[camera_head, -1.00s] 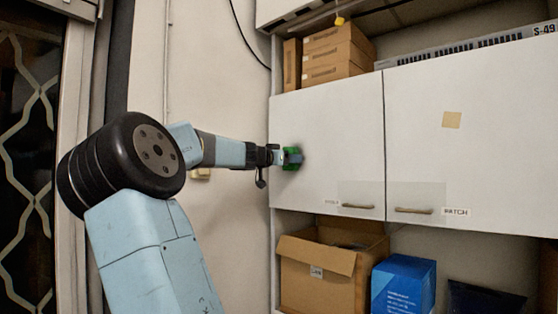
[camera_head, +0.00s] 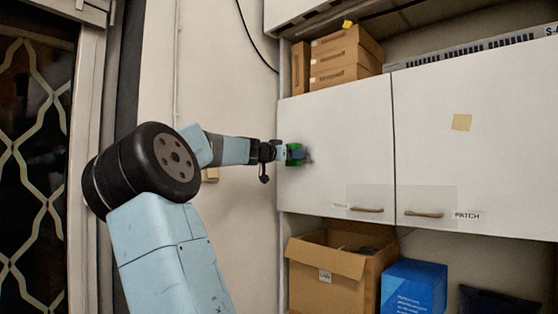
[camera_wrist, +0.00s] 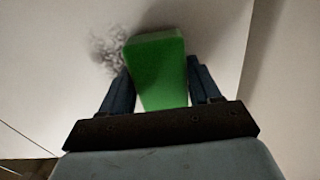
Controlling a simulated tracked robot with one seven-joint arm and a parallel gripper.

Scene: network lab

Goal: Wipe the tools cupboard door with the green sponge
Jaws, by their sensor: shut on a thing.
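The tools cupboard door (camera_head: 345,140) is the white left-hand door, with a handle and a small label that seems to read TOOLS near its bottom edge. It is shut. My gripper (camera_head: 294,154) is at the left part of this door, shut on the green sponge (camera_head: 296,158). In the wrist view the sponge (camera_wrist: 157,70) sits between the two dark fingers, its far end at or very near the white door surface (camera_wrist: 215,30). Whether it touches cannot be told. A dark grey smudge (camera_wrist: 104,48) shows on the door left of the sponge; part may be hidden behind it.
Handles (camera_head: 367,210) stick out below. An open cardboard box (camera_head: 335,275) and a blue box (camera_head: 413,287) stand underneath. Brown boxes (camera_head: 345,55) lie above. Bare wall (camera_head: 235,90) is left.

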